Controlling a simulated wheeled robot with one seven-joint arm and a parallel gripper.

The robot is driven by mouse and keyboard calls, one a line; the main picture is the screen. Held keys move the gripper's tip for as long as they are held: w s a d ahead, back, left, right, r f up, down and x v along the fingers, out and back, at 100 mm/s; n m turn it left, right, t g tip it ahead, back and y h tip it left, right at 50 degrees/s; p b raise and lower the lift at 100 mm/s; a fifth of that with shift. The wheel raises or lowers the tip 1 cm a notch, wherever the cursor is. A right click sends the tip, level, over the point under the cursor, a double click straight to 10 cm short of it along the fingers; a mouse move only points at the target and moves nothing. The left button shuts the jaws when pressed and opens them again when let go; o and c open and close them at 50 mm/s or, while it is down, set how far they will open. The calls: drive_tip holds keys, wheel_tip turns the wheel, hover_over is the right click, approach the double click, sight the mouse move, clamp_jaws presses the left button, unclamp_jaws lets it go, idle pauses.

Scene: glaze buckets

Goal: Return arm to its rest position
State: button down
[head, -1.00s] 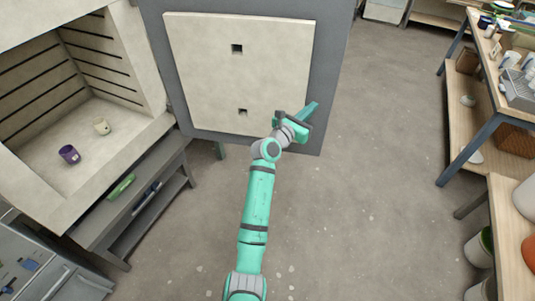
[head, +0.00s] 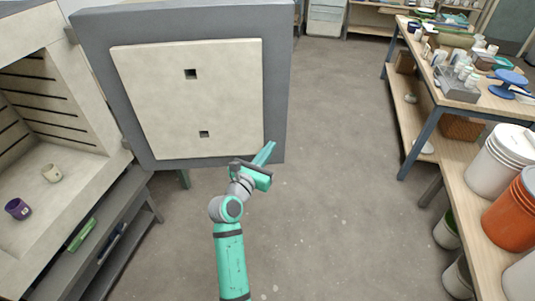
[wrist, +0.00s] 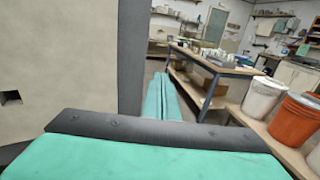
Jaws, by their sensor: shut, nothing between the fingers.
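My gripper (head: 265,155) is shut and empty, at the end of my green arm in the head view. It is in front of the lower right corner of the open kiln door (head: 190,110), and I cannot tell whether it touches it. In the wrist view the two green fingers (wrist: 162,98) lie together and point toward the room, with the door's edge (wrist: 131,55) just to their left.
A worktable (head: 400,55) with pottery stands at right. A shelf holds a white bucket (head: 497,160) and an orange bucket (head: 510,220). The middle floor is clear.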

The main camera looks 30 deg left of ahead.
drive_tip(key=s+d+f+m+g+y, duration=0.25)
drive_tip(key=s+d+f+m, duration=0.95)
drive_tip(key=s+d+f, duration=0.7)
drive_tip(key=s+d+r+m, duration=0.2)
drive_tip(key=s+d+m, duration=0.1)
drive_tip(key=s+m, duration=0.5)
drive_tip(key=s+d+r+m+h, duration=0.1)
drive_tip(key=s+d+m, duration=0.2)
drive_tip(key=s+m, duration=0.5)
drive_tip(key=s+d+r+m+h, duration=0.1)
drive_tip(key=s+d+r+m, duration=0.1)
drive_tip(key=s+m, duration=0.6)
drive_tip(key=s+d, duration=0.1)
drive_tip(key=s, duration=0.2)
drive_tip(key=shift+s+d+r, duration=0.15)
drive_tip(key=shift+s+r, duration=0.05)
drive_tip(key=shift+r, duration=0.1)
